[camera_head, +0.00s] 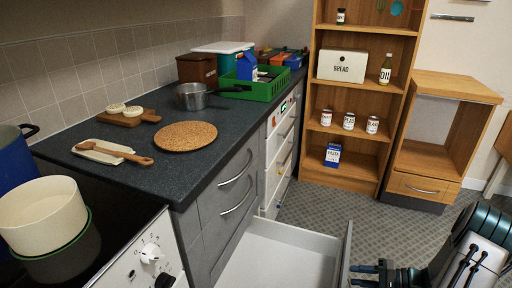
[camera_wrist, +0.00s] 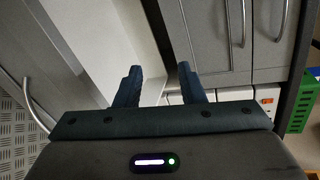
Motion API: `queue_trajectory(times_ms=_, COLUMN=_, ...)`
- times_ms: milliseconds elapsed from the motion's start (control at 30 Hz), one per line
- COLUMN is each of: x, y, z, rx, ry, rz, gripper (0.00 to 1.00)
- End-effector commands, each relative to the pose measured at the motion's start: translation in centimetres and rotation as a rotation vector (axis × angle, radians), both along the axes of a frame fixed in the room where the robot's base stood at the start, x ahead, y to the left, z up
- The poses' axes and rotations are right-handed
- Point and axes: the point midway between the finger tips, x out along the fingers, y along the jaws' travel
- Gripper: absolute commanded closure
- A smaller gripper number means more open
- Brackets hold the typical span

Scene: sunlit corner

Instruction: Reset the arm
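My gripper (camera_head: 368,274) is at the bottom right of the head view, beside the front panel of an open drawer (camera_head: 277,258). In the wrist view my gripper (camera_wrist: 158,75) has its two dark fingers apart, with nothing between them. The pale inside of the drawer (camera_wrist: 95,40) shows beyond and left of the fingers there. My arm reaches in from the lower right of the head view. I cannot tell whether a finger touches the drawer front.
The dark counter (camera_head: 226,143) holds a cork mat (camera_head: 186,136), a saucepan (camera_head: 193,97) and a green crate (camera_head: 262,88). A cream pot (camera_head: 44,214) stands on the hob. A wooden shelf (camera_head: 356,170) and a cabinet (camera_head: 428,158) stand behind.

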Motion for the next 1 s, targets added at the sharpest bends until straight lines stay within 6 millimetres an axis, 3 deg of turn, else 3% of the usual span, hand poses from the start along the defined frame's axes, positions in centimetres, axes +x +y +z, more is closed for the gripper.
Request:
queue_trajectory(times_ms=33, x=0.2, y=0.9, z=2.6, rx=-0.032, ry=0.015, rz=0.042, gripper=0.64)
queue_trajectory(times_ms=400, x=-1.0, y=6.7, z=14.3, rx=-0.285, ry=0.148, rz=0.281, gripper=0.64)
queue_trajectory(times_ms=1000, x=-6.7, y=14.2, z=30.6, rx=-0.784, ry=0.205, rz=0.475, gripper=0.64)
